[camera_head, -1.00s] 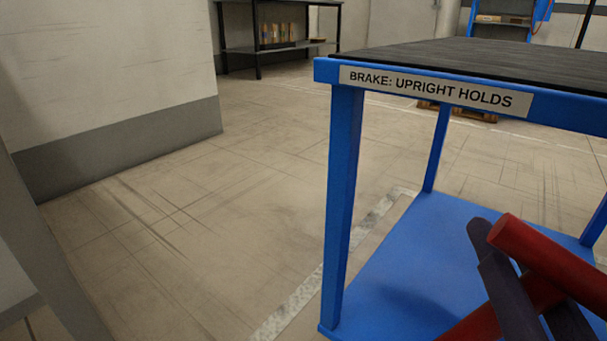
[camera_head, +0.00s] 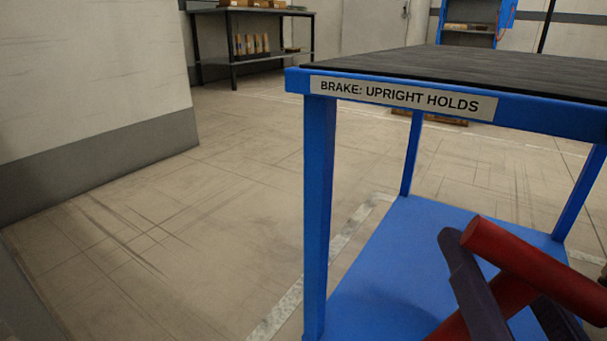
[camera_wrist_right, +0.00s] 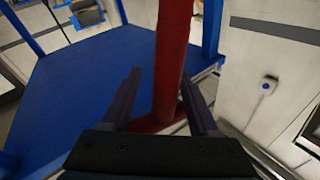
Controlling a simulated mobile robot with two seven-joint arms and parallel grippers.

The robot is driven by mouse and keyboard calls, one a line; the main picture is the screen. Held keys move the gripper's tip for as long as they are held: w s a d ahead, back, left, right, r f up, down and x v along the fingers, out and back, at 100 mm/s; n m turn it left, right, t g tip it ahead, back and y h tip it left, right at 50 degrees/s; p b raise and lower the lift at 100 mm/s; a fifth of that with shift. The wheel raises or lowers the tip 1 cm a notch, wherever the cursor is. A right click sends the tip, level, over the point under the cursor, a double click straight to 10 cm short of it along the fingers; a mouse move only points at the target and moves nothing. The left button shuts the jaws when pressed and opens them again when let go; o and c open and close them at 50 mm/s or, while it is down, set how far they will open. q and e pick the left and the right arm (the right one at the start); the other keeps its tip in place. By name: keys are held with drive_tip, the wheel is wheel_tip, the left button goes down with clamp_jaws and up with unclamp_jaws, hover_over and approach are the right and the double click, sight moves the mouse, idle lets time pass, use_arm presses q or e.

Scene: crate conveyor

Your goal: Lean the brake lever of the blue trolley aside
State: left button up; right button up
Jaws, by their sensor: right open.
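The blue trolley (camera_head: 318,210) stands at the right of the head view, with a "BRAKE: UPRIGHT HOLDS" label (camera_head: 402,95) on its top edge. Red bars of the brake lever (camera_head: 560,285) cross at the lower right, over the blue lower deck. In the right wrist view the red lever (camera_wrist_right: 173,50) runs up the picture between my fingers. My right gripper (camera_head: 495,270) has dark purple fingers, open on either side of the lever; it also shows in the right wrist view (camera_wrist_right: 161,82). Whether a finger touches the lever I cannot tell. My left gripper is out of view.
A dark shelf table (camera_head: 255,50) with boxes stands at the back left. A grey and white wall (camera_head: 95,80) is at the left. The floor (camera_head: 190,220) left of the trolley is clear. A wall socket (camera_wrist_right: 269,82) shows in the right wrist view.

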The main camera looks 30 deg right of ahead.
drive_tip(key=p+v, duration=0.1)
drive_tip(key=v, duration=0.8)
drive_tip(key=shift+s, duration=0.25)
drive_tip(key=shift+a, duration=0.1)
